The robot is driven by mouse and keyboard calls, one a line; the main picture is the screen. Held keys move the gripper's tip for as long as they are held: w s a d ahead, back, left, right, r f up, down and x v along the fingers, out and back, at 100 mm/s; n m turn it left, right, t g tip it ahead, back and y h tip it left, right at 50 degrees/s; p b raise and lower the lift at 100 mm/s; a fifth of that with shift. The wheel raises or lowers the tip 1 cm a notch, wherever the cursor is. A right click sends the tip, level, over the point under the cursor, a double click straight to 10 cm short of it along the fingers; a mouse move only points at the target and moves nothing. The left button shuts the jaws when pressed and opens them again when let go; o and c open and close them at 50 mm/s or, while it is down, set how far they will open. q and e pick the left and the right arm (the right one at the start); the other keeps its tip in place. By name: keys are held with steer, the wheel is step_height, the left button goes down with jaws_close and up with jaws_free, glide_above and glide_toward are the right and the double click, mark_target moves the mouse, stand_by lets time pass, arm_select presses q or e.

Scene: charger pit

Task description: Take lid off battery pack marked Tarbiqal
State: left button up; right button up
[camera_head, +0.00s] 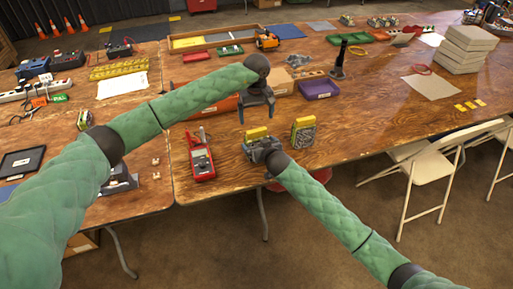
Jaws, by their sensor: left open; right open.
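My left gripper (257,117) is open, fingers pointing down, above the wooden table. Below it is a yellow-topped block (256,132), perhaps a battery pack, mostly hidden by my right gripper (257,143). My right gripper is open and low at the table's front edge, close against or around that block; contact cannot be told. A second yellow and grey block (303,133), also like a battery pack, stands upright just to the right, apart from both grippers. No name can be read on either block, so I cannot tell which is marked Tarbiqal.
A red multimeter (202,161) lies left of the grippers. A purple bin (318,89) and a dark upright post (339,60) stand behind. Stacked boxes (469,48) are at the right. White folding chairs (420,166) stand before the table. Bare tabletop (375,115) lies right of the blocks.

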mark_target(257, 130)
steer(key=shift+x, duration=2.5)
steer(key=shift+s, duration=0.1)
steer(key=c, duration=1.1)
arm_select(q)
steer(key=shift+o, duration=0.8)
arm_select(e)
steer(key=shift+c, duration=0.5)
arm_select(q)
steer(key=shift+r, duration=2.05)
steer(key=shift+n, duration=0.3)
step_height(257, 130, down, 12)
steer(key=shift+r, duration=0.1)
